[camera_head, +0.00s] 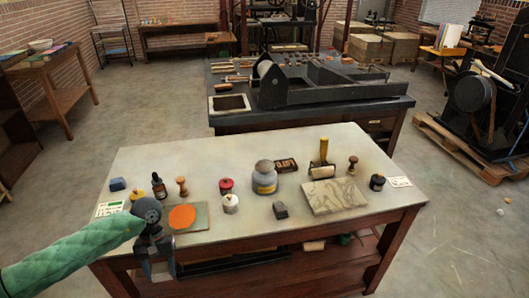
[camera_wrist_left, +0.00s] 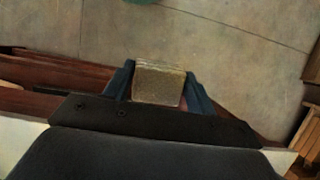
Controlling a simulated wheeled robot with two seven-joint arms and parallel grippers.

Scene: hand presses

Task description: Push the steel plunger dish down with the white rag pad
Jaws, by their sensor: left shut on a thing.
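The plunger can (camera_head: 264,183) is a grey can with a yellow band, standing upright at the middle of the table. Its steel plunger dish (camera_head: 264,166) is the round grey top. My left gripper (camera_head: 160,268) hangs at the table's front left edge, well left of the can and apart from it. In the left wrist view the two dark blue fingers (camera_wrist_left: 159,92) are shut on a pale, beige-looking pad (camera_wrist_left: 158,83), which I take for the white rag pad. In the head view the pad is hard to make out. My right gripper is out of view.
A board with an orange disc (camera_head: 182,217) lies beside my left arm. A marbled slab (camera_head: 335,196) lies to the right.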

